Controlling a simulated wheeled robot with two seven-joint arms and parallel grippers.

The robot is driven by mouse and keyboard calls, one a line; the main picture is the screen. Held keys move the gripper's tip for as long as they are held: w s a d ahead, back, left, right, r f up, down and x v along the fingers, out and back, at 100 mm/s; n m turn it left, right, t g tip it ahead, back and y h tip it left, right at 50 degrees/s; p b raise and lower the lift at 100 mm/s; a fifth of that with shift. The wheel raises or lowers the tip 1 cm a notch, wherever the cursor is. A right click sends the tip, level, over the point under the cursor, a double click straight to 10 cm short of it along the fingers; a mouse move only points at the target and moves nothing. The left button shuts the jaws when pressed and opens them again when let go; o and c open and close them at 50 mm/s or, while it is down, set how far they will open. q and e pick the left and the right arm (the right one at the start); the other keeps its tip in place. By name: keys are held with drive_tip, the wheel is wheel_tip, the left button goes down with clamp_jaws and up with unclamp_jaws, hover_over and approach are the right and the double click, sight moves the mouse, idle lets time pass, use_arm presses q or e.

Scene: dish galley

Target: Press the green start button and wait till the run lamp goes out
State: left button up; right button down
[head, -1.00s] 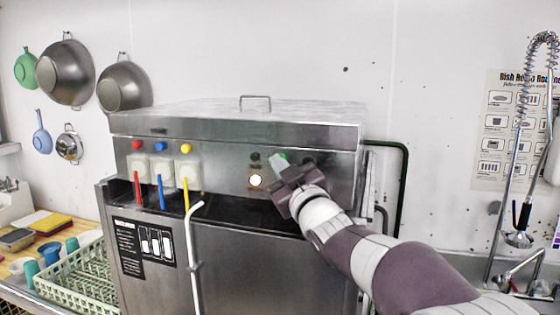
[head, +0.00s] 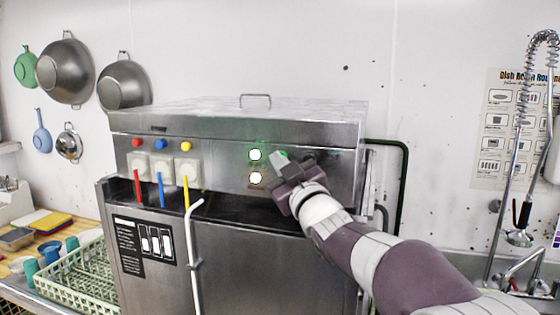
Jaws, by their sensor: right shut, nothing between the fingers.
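The green start button (head: 285,154) is on the front panel of the steel dishwasher, mostly hidden behind the fingertips of my right gripper (head: 279,160). That gripper is shut and empty, with its tips at the button; whether they touch it I cannot tell. Just left of it are two lamps. The upper lamp (head: 255,155) is lit with a green glow around it, and the lower lamp (head: 256,178) is lit whitish. No label shows which is the run lamp. My left gripper is not in view.
The dishwasher (head: 270,255) has a lid handle (head: 255,97) on top. Red, blue and yellow tubes and a white pipe (head: 194,240) run down its left front. A green dish rack (head: 75,278) stands at left, a spray tap (head: 520,215) at right.

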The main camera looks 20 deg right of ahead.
drive_tip(key=shift+s+a+b, duration=0.35)
drive_tip(key=shift+s, duration=0.15)
drive_tip(key=shift+f, duration=0.1)
drive_tip(key=s+a+b, duration=0.1)
drive_tip(key=s+b, duration=0.1)
drive_tip(key=s+a+b, duration=0.1)
drive_tip(key=s+b, duration=0.1)
drive_tip(key=shift+a, duration=0.35)
idle(0.3)
